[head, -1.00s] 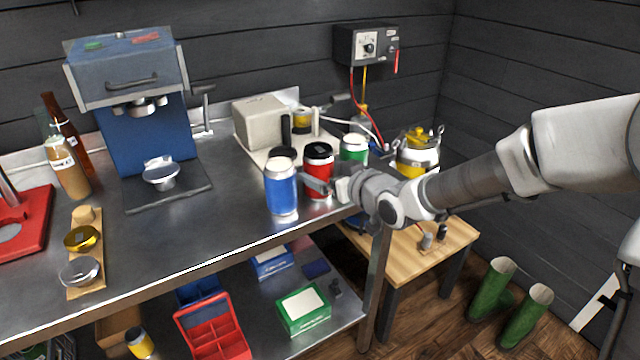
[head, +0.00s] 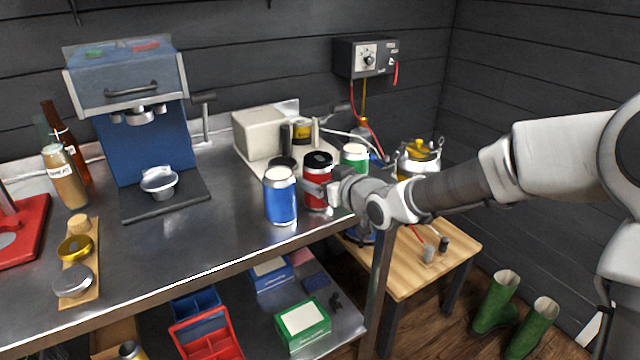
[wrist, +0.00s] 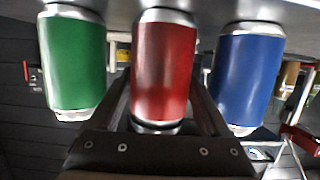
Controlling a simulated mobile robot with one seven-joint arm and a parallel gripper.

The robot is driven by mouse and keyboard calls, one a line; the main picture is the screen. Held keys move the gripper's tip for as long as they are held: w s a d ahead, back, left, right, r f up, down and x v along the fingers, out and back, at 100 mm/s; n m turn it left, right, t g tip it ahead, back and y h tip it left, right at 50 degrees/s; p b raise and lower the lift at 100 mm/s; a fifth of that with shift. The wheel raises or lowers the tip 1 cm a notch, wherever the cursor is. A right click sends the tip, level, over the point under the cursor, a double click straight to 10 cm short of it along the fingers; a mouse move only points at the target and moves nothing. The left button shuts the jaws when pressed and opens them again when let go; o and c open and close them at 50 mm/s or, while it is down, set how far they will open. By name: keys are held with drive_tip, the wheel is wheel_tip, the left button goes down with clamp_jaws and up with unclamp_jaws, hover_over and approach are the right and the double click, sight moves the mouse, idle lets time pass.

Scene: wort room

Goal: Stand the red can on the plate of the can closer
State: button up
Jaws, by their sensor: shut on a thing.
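The red can (head: 317,170), with a dark top, stands upright near the right end of the steel counter. My gripper (head: 328,192) reaches it from the right and is shut on it. In the wrist view, which shows the scene upside down, the red can (wrist: 164,65) sits between my two fingers (wrist: 162,105). I see no clear gap between the can and the counter. The can closer (head: 145,120) is the blue machine at the left back, with a lever on its right side. Its round silver plate (head: 160,182) is bare.
A blue can (head: 281,200) stands close to the left of the red can, and a green can (head: 354,157) close to the right. The counter between the blue can and the closer is clear. Bottles (head: 65,175) stand farther left.

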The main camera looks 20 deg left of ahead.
drive_tip(key=shift+r, duration=0.15)
drive_tip(key=shift+r+p, duration=0.85)
drive_tip(key=shift+r, duration=0.1)
